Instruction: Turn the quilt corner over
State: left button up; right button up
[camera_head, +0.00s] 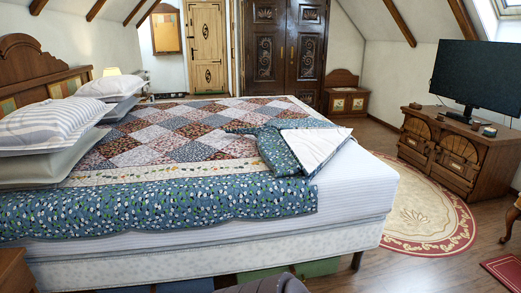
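The patchwork quilt (160,145) lies over the bed (350,190), with a blue-green floral border (150,205) along the near side. At the quilt's right end, the corner (312,143) is folded back on top, with its pale underside facing up. A green patterned fold (279,152) stands beside it. The white mattress is bare around the near right corner of the bed. Neither of my grippers is in view. A dark rounded shape, perhaps part of my own body, shows at the bottom edge.
Several pillows (50,125) lie at the headboard on the left. An oval rug (425,208) covers the floor right of the bed. A wooden cabinet (455,150) with a dark screen (478,77) stands at the right wall.

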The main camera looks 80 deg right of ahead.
aim_at(310, 148)
jog(key=z, duration=2.4)
